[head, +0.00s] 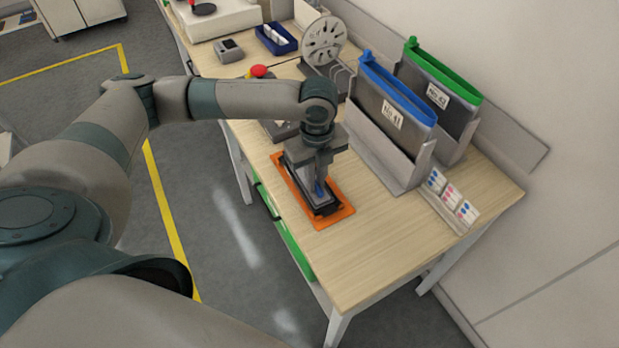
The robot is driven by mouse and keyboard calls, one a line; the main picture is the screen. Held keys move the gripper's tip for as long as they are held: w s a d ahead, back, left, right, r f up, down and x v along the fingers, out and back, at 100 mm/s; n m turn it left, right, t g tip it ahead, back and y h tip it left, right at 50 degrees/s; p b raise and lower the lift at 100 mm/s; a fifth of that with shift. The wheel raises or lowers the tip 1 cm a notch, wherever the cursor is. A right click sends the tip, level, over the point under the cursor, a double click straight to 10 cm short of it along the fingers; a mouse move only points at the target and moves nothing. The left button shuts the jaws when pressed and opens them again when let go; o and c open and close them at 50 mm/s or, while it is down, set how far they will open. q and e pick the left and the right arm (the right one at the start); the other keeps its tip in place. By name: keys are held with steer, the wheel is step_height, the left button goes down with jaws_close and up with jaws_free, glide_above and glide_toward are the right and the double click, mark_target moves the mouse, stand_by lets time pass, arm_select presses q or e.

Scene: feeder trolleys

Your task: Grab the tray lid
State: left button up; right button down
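A dark tray (327,209) lies on an orange mat (340,219) near the front edge of the wooden workbench. My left gripper (319,188) points down over the tray and hides much of its top. A small blue part shows at its fingertips; I cannot tell whether it belongs to the lid. The lid cannot be made out apart from the tray. Whether the fingers are closed on anything is not clear. My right gripper is not in view.
A holder with a blue-topped folder (398,103) and a green-topped folder (443,88) stands right of the tray. Small cards (452,200) stand in a rack at the right edge. Behind are a reel (324,41), a red button (259,71) and a blue bin (276,39). The bench front is clear.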

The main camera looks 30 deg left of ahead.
arm_select(q)
jaws_close()
steer(key=shift+r, duration=0.5)
steer(key=r+b, duration=0.1)
steer(key=r, duration=0.2)
steer(key=shift+d+r+b, duration=0.15)
steer(key=shift+d+b, duration=0.2)
steer(key=shift+b, duration=0.05)
steer(key=s+d+r+b, duration=0.2)
steer(key=d+r, duration=0.4)
steer(key=d, duration=0.4)
steer(key=shift+s+d+r, duration=0.25)
steer(key=shift+s+r, duration=0.1)
steer(key=shift+s, duration=0.35)
